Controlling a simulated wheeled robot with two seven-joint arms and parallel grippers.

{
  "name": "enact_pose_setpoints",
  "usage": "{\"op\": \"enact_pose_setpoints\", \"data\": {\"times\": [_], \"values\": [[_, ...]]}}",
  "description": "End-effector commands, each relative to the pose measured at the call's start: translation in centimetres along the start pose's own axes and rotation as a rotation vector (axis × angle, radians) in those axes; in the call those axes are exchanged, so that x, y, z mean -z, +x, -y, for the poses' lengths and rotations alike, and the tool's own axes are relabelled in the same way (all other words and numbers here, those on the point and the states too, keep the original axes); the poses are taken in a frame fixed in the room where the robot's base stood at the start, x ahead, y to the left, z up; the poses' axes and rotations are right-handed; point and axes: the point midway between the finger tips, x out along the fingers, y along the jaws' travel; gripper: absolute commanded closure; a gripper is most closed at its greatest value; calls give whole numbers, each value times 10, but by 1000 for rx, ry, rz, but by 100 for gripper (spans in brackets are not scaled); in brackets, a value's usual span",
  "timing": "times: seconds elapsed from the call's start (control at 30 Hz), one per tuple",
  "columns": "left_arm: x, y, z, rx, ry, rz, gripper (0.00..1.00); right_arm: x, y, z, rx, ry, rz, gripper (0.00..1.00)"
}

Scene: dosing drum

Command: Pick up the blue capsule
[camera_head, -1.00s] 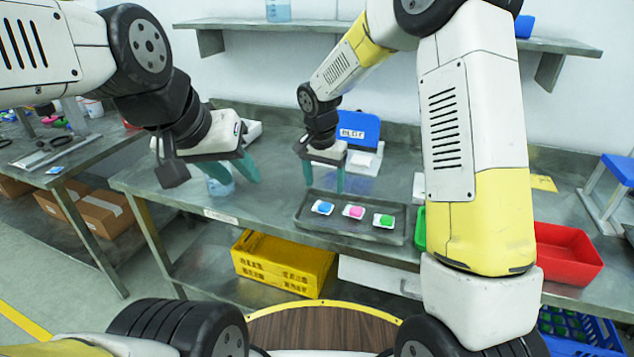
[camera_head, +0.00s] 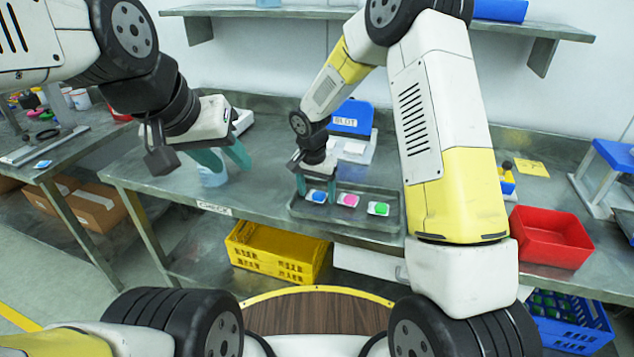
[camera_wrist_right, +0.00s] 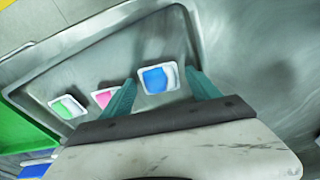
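The blue capsule (camera_head: 317,196) sits in a small white dish at the left of a grey tray (camera_head: 358,223). In the right wrist view the blue capsule (camera_wrist_right: 156,79) lies between the fingertips of my right gripper (camera_wrist_right: 158,88). My right gripper (camera_head: 316,186) points down over it with its teal fingers open, one on each side, and holds nothing. I cannot tell whether the fingers touch the dish. My left gripper (camera_head: 220,160) is open, over the table at the left, beside a clear bluish beaker (camera_head: 211,173).
A pink capsule (camera_head: 348,200) and a green capsule (camera_head: 379,208) sit in dishes to the right in the tray. A blue device labelled BLOT (camera_head: 352,119) stands behind. A red bin (camera_head: 551,238) is at the right. A yellow crate (camera_head: 275,250) is below the table.

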Motion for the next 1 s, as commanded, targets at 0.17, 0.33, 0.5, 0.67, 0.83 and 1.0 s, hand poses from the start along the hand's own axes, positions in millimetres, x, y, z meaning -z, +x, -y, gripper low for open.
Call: {"op": "enact_pose_setpoints", "data": {"times": [0.17,0.33,0.5,0.67,0.83,1.0], "values": [[0,0,0,0,0,0,64,0,0,0,0,0,0,64],[0,0,0,0,0,0,64,0,0,0,0,0,0,93],[0,0,0,0,0,0,64,0,-1,0,0,0,0,93],[0,0,0,0,0,0,64,1,-5,0,1,0,-2,93],[0,0,0,0,0,0,64,4,-21,1,2,0,-3,93],[0,0,0,0,0,0,64,-3,-39,-7,-1,-2,-1,93]]}}
